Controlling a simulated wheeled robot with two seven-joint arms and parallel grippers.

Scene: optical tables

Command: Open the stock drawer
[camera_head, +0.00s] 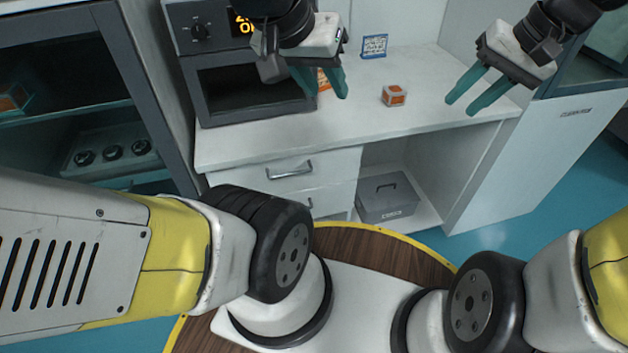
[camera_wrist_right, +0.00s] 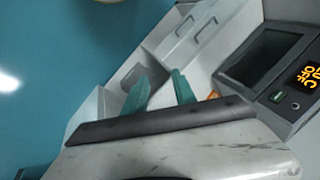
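Two white drawers sit under the white counter, and both look shut. The upper drawer (camera_head: 283,180) has a silver bar handle (camera_head: 290,170). The lower drawer (camera_head: 325,200) is partly hidden behind my left arm. No label shows which one is the stock drawer. Drawer fronts with handles also show in the right wrist view (camera_wrist_right: 208,32). My left gripper (camera_head: 328,92) is over the counter in front of the oven, its teal fingers apart and empty. My right gripper (camera_head: 462,107) is over the counter's right part, fingers apart and empty. Neither touches a handle.
An oven-like device (camera_head: 250,85) stands on the counter at left. A small orange-and-white cube (camera_head: 395,95) and a blue-framed card (camera_head: 374,46) are on the counter. A grey box (camera_head: 387,200) sits in the open bay beside the drawers. A glass-fronted cabinet (camera_head: 150,95) stands at left.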

